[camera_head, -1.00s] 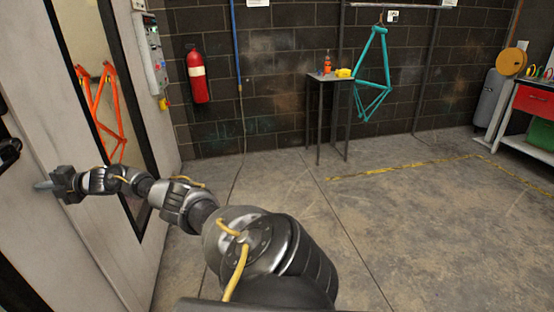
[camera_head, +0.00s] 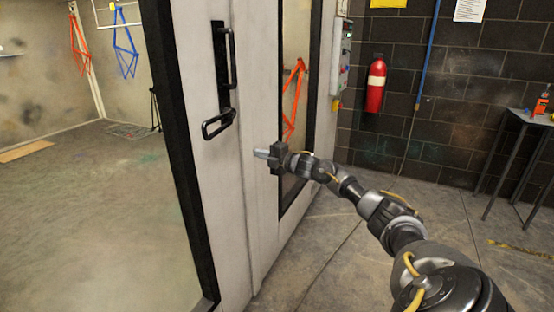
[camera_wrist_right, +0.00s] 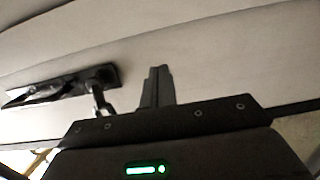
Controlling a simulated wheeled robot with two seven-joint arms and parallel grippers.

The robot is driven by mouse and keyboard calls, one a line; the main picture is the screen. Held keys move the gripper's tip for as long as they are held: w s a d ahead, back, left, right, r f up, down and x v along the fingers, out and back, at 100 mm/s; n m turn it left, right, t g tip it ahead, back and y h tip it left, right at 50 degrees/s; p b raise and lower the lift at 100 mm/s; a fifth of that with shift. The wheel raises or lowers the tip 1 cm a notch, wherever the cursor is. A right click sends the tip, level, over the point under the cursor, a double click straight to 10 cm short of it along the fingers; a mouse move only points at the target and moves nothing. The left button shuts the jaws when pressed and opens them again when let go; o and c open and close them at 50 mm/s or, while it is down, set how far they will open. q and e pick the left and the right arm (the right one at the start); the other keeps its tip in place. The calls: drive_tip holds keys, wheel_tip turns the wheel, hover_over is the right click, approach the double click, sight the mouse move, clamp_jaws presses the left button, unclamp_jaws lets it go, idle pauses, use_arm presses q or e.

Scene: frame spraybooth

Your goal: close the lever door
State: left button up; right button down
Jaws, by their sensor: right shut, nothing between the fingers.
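The lever door (camera_head: 228,205) is a pale panel with a black-edged opening or window on its left. It carries a black upright handle (camera_head: 233,58) and a looped black lever (camera_head: 218,123) near its right side. A seam runs just right of them; I cannot tell whether the door is fully closed. My right gripper (camera_head: 262,154) is shut and empty, close to the pale surface, right of and below the lever. In the right wrist view the shut fingers (camera_wrist_right: 156,86) point at the pale panel, with the black handle plate (camera_wrist_right: 65,84) to their left. My left gripper is not in view.
Right of the door is a pale wall with a narrow window (camera_head: 290,120), where an orange frame shows. A control box (camera_head: 342,55) and a red extinguisher (camera_head: 376,84) are beyond. A small table (camera_head: 522,118) stands far right. The floor before the door is clear.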

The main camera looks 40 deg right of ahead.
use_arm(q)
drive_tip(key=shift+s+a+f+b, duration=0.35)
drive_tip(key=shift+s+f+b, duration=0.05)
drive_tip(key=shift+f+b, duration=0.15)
use_arm(e)
drive_tip(key=s, duration=0.1)
drive_tip(key=s+d, duration=0.1)
drive_tip(key=s, duration=0.1)
drive_tip(key=s+f, duration=0.1)
drive_tip(key=shift+s+d, duration=0.3)
drive_tip(key=shift+f, duration=0.1)
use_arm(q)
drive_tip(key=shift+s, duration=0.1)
